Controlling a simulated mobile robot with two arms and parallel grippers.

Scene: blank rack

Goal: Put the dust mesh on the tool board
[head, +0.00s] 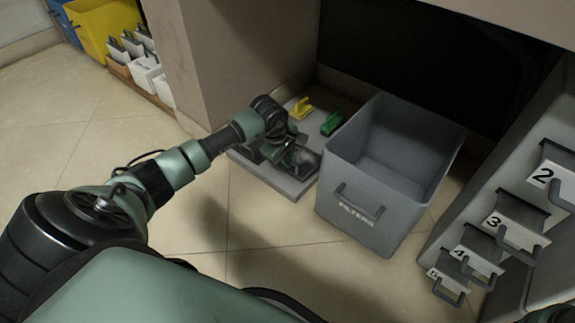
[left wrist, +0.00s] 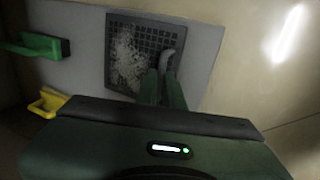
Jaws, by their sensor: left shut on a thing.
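The dust mesh (left wrist: 128,55) is a dark square grid with pale dust on it, seen in the left wrist view. My left gripper (left wrist: 163,88) is shut on its pale curved handle. In the head view the mesh (head: 307,163) lies partly hidden under my left gripper (head: 288,154). The tool board (head: 287,184) is a flat grey slab on the floor; it also shows in the left wrist view (left wrist: 205,45). The mesh is over the board, within its outline there; I cannot tell whether it rests on it. My right gripper is not in view.
A yellow tool (head: 300,108) and a green tool (head: 331,124) lie on the board's far part. A grey bin marked FILTERS (head: 350,220) stands close to its right. Numbered handled slots (head: 515,215) are at the right. A wall panel (head: 240,60) rises behind.

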